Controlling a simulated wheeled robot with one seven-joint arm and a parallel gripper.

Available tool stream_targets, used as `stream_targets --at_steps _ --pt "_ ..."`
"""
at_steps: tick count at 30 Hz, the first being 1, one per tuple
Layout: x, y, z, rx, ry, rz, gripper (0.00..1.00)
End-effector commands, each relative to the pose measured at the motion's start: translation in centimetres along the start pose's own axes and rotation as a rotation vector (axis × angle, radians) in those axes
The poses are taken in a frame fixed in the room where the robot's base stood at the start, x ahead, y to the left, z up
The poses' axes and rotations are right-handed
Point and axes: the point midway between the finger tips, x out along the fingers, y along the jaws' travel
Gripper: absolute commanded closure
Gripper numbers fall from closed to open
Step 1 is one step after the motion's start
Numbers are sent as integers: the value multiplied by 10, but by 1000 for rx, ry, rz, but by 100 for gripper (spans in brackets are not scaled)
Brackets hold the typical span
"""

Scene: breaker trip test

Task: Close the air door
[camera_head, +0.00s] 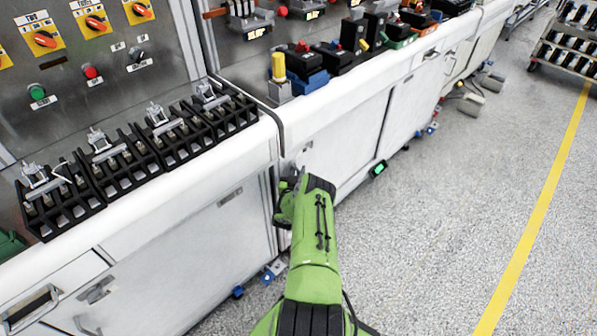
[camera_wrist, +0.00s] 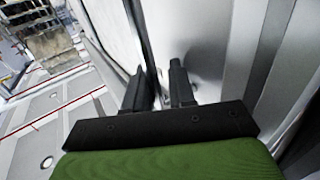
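No part is labelled as the air door, and I cannot tell for sure which panel it is. In the wrist view, a pale panel (camera_wrist: 108,25) with a dark edge lies left of a grey metal surface (camera_wrist: 195,35). My gripper (camera_wrist: 158,82) faces this dark edge, its two black fingers apart with nothing clearly held between them. I cannot tell whether a finger touches the panel. In the head view, my gripper is mostly hidden by my green arm, beside the joint between the near white cabinet (camera_head: 200,245) and the farther white cabinet (camera_head: 345,130).
Black switch units (camera_head: 160,140) line the near cabinet's top, below a grey panel with orange knobs (camera_head: 45,38). More devices (camera_head: 300,65) stand on the farther cabinet. Small blue and white items lie at the cabinet feet. The speckled floor (camera_head: 440,220) at right is open, with a yellow line (camera_head: 545,190).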

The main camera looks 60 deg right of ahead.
Motion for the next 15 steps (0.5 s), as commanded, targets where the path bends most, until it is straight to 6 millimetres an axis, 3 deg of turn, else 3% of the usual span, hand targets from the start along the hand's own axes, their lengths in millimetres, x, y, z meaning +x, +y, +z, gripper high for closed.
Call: stream_targets --at_steps 5,15 --pt "-12 0 -2 0 -3 0 78" --pt "-105 0 -4 0 -6 -2 78"
